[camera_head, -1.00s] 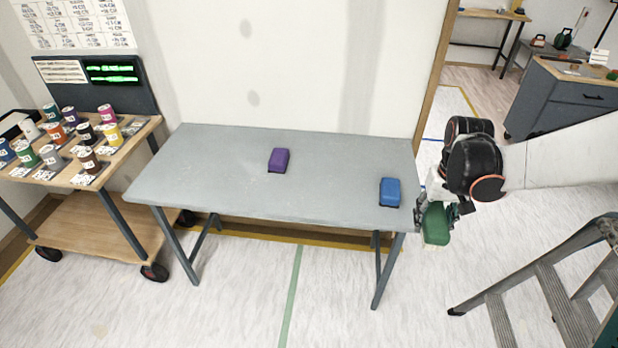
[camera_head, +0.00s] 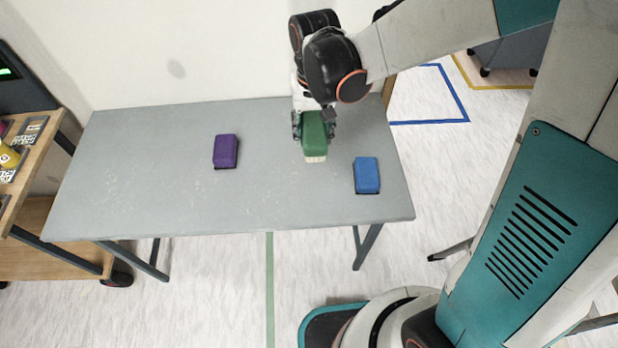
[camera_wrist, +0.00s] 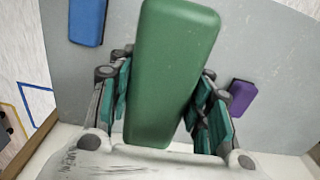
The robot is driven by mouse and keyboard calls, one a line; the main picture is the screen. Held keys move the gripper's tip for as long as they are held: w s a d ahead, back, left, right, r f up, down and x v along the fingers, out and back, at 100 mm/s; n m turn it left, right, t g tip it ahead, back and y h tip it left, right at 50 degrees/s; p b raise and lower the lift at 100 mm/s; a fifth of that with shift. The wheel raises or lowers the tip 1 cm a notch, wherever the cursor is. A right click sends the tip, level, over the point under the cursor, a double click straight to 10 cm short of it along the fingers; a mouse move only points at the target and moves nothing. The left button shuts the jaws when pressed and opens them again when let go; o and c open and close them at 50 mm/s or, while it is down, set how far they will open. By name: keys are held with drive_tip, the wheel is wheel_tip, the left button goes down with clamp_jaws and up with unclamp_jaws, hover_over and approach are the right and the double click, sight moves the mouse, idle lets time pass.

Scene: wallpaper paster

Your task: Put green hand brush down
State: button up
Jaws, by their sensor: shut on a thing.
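The green hand brush (camera_head: 314,138) is held in my gripper (camera_head: 313,122) over the right part of the grey table (camera_head: 130,190), between the purple and blue brushes. Its pale bristles show at its lower end in the head view. I cannot tell whether it touches the table. In the wrist view the green brush (camera_wrist: 172,70) fills the middle, with the fingers of my gripper (camera_wrist: 165,100) shut on both its sides.
A purple brush (camera_head: 226,150) lies on the table to the left of the green one. A blue brush (camera_head: 366,174) lies near the table's right edge. The table's left half is bare. A wooden cart (camera_head: 50,255) stands at the left. The wall is close behind the table.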

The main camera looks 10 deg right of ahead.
sight(310, 185)
drive_tip(key=shift+s+a+f, duration=0.2)
drive_tip(key=shift+s+a, duration=0.1)
drive_tip(key=shift+a, duration=0.1)
wheel_tip(310, 185, down, 20)
drive_tip(key=b, duration=0.7)
drive_tip(key=shift+s+r, duration=0.1)
drive_tip(key=shift+r, duration=0.15)
drive_tip(key=shift+f+b, duration=0.15)
drive_tip(key=shift+b, duration=0.15)
drive_tip(key=o, duration=1.1)
wheel_tip(310, 185, up, 12)
drive_tip(key=p, duration=0.4)
drive_tip(key=shift+r+p, duration=0.2)
drive_tip(key=shift+p, duration=0.2)
